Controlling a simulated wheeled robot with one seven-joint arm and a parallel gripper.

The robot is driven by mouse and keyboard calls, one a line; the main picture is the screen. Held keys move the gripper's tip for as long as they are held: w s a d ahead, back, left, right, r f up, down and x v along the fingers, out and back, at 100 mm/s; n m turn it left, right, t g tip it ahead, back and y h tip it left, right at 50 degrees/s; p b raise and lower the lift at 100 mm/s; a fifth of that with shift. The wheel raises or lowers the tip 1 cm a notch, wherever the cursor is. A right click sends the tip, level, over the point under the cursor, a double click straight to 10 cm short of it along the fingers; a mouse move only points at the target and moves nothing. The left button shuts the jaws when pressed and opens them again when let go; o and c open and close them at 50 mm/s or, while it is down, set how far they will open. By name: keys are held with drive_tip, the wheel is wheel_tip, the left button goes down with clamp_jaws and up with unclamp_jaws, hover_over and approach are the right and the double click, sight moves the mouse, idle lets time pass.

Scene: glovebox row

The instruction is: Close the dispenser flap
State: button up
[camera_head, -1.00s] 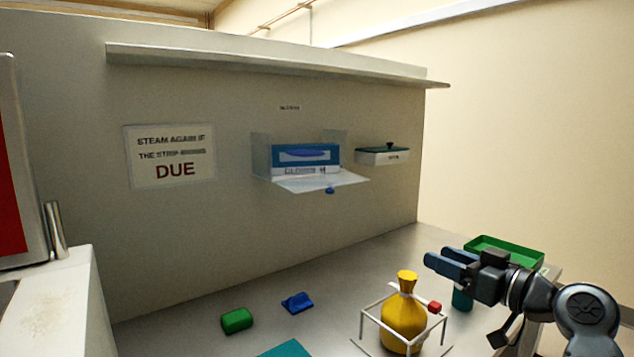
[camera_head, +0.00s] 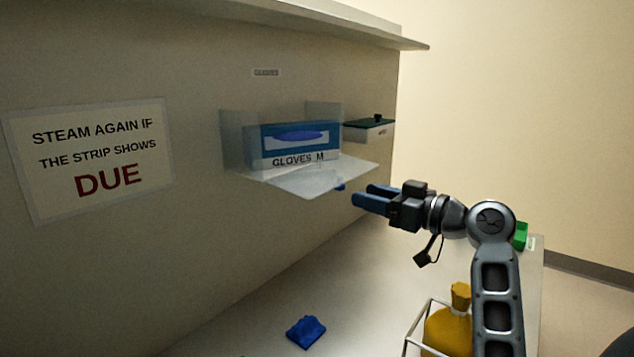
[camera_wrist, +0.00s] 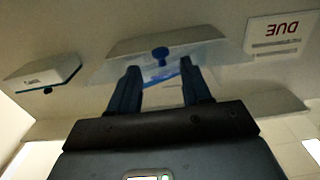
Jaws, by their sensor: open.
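The clear dispenser flap (camera_head: 312,182) hangs open, sticking out from the front of the wall dispenser. A blue and white glove box (camera_head: 291,146) marked "GLOVES M" sits in the dispenser behind it. A small blue knob (camera_head: 340,185) is at the flap's front edge, and it also shows in the wrist view (camera_wrist: 160,53). My gripper (camera_head: 372,196) is open and empty, just right of the knob in the head view. In the wrist view the knob appears between and beyond my two blue fingers (camera_wrist: 155,82). I cannot tell whether they touch the flap.
A white box with a dark green lid (camera_head: 369,126) is on the wall right of the dispenser. A shelf (camera_head: 300,22) runs above. Below are a blue lump (camera_head: 306,332) and a yellow tied bag (camera_head: 450,330) in a white frame. The counter's middle is clear.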

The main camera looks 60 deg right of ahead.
sight(339, 189)
drive_tip(key=p+x, duration=0.1)
drive_tip(key=x, duration=0.7)
drive_tip(key=shift+p, duration=0.35)
drive_tip(key=shift+c, duration=0.2)
clamp_jaws()
